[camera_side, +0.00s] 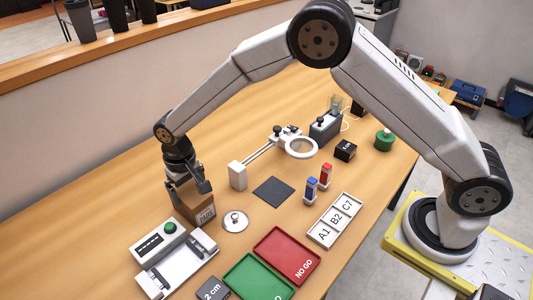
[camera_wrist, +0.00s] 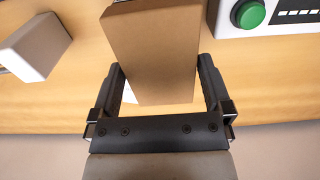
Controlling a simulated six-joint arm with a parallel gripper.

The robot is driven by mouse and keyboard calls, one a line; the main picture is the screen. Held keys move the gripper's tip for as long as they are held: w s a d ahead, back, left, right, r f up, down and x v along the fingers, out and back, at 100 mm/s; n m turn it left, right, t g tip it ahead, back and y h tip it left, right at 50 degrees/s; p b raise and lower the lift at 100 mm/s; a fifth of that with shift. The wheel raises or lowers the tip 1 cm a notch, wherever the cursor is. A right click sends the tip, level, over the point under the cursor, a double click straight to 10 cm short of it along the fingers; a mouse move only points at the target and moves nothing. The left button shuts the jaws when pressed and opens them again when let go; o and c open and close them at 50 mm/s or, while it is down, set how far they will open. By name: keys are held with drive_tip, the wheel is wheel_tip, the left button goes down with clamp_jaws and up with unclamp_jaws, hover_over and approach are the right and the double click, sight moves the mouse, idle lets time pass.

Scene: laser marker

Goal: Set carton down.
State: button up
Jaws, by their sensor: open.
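My gripper (camera_side: 196,190) is at the carton's upper part, coming from above. In the wrist view the carton (camera_wrist: 155,50) lies between the two black fingers of my gripper (camera_wrist: 161,78), with a visible gap at the right finger. The fingers are open. The carton's underside is hidden, and contact with the table is hard to make out.
A white device with a green button (camera_side: 170,228) stands in front of the carton. A round silver disc (camera_side: 235,220) lies to its right, and a white block (camera_side: 238,175) stands behind. Green (camera_side: 258,279) and red (camera_side: 302,243) trays lie at the front. The table left of the carton is clear.

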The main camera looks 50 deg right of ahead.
wheel_tip(320, 180, up, 10)
drive_tip(key=shift+r, duration=0.25)
idle(0.7)
drive_tip(key=s+d+f+t, duration=0.2)
drive_tip(key=s+d, duration=1.8)
drive_tip(key=s, duration=0.1)
drive_tip(key=shift+d+f+t, duration=0.25)
drive_tip(key=shift+t, duration=0.05)
drive_tip(key=shift+w, duration=0.15)
drive_tip(key=w+a+f+t, duration=0.3)
drive_tip(key=w+a+t, duration=0.2)
drive_tip(key=a, duration=0.5)
drive_tip(key=w+a+f+t, duration=0.3)
drive_tip(key=w+a+t, duration=0.3)
drive_tip(key=a, duration=0.4)
drive_tip(key=shift+w+a, duration=0.25)
drive_tip(key=shift+w, duration=0.15)
